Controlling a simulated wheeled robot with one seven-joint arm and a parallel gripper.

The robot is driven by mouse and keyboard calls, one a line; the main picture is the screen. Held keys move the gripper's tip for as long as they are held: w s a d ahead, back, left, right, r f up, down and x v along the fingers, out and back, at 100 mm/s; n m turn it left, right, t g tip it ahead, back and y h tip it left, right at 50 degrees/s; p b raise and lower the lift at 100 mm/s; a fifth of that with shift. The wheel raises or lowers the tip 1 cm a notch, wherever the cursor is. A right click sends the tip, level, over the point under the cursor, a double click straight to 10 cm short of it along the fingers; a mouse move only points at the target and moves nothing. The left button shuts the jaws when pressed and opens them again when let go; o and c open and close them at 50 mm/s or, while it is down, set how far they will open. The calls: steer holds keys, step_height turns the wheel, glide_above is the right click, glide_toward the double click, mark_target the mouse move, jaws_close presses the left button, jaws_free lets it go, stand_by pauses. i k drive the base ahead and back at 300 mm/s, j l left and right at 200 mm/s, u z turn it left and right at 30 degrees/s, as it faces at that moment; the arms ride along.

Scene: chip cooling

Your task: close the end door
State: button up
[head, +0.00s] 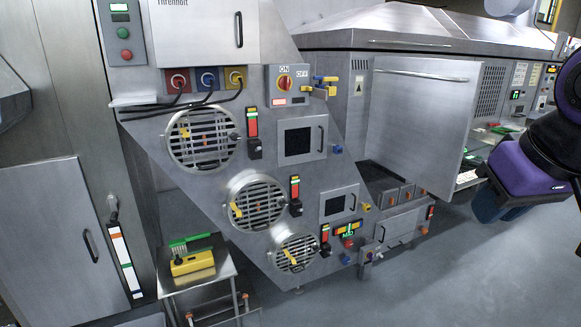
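The end door (420,120) is a large plain steel panel at the end of the long machine, right of centre. It appears to stand open, swung out from the body, with a dark gap visible at its lower left. A long horizontal bar runs along its top. My arm reaches in from the right edge, black and purple, ending in a dark blue part (500,203) to the right of the door's lower right corner. It appears apart from the door. No fingertips can be made out, so whether my gripper is open or shut is unclear.
A slanted steel panel with round grilles (203,138) and switches stands left of the door. A low steel box (402,222) sits below the door's lower edge. A small table (205,282) holds a yellow item. Grey floor (450,275) is clear at the lower right.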

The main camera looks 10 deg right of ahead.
mark_target(421, 111)
steer(key=i+z, duration=0.3)
steer(key=i, duration=0.15)
steer(key=i+j+z, duration=0.1)
steer(key=i+z, duration=0.15)
steer(key=i, duration=0.15)
steer(key=i+j+z, duration=0.15)
steer(key=i+z, duration=0.15)
steer(key=i+l+u, duration=0.1)
steer(key=i, duration=0.4)
steer(key=i+l+u, duration=0.1)
steer(key=i+l, duration=0.2)
steer(key=i, duration=0.2)
